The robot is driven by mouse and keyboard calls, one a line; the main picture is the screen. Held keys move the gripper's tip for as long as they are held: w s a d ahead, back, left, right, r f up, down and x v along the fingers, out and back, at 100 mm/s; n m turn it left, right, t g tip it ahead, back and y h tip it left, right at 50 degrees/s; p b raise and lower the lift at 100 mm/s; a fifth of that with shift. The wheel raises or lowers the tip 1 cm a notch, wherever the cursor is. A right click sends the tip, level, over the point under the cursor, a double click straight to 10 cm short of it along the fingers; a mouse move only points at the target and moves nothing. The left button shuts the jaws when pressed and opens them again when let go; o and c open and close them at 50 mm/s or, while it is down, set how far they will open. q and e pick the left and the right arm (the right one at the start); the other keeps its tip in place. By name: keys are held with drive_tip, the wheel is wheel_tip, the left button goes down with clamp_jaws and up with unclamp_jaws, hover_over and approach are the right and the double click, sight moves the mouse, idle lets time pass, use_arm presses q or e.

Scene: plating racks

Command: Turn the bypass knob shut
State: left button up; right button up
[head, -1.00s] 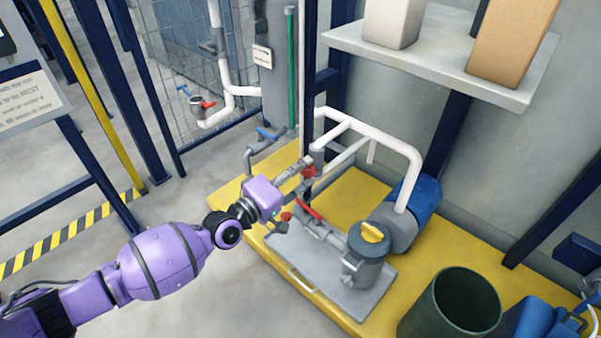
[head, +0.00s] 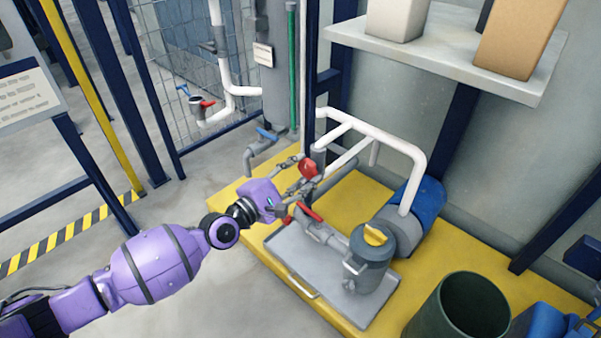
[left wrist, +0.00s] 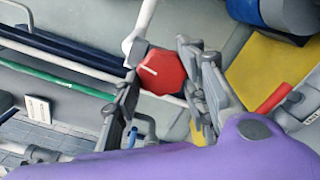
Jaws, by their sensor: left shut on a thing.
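The bypass knob is a red, many-sided knob (head: 308,168) on the pipework at the back left of the yellow platform. In the left wrist view the red knob (left wrist: 162,72) shows a white line on its face and sits between the two fingers. My left gripper (head: 296,174) reaches it from the left and is shut on it. In the left wrist view the gripper (left wrist: 165,85) has one grey finger on each side of the knob. The exact finger contact is partly hidden. My right gripper is not in view.
A red lever handle (head: 310,212) sits just below the gripper, beside a grey canister (head: 370,262) on a grey tray (head: 288,249). White pipes (head: 395,143) rise behind. A blue-handled valve (head: 266,134) is close on the left. A dark green bin (head: 425,318) stands front right.

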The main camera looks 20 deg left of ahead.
use_arm(q)
drive_tip(key=shift+a+r+n, duration=0.1)
drive_tip(key=shift+n, duration=0.9)
drive_tip(key=shift+w, duration=0.1)
drive_tip(key=o, duration=1.1)
drive_tip(key=v, duration=1.2)
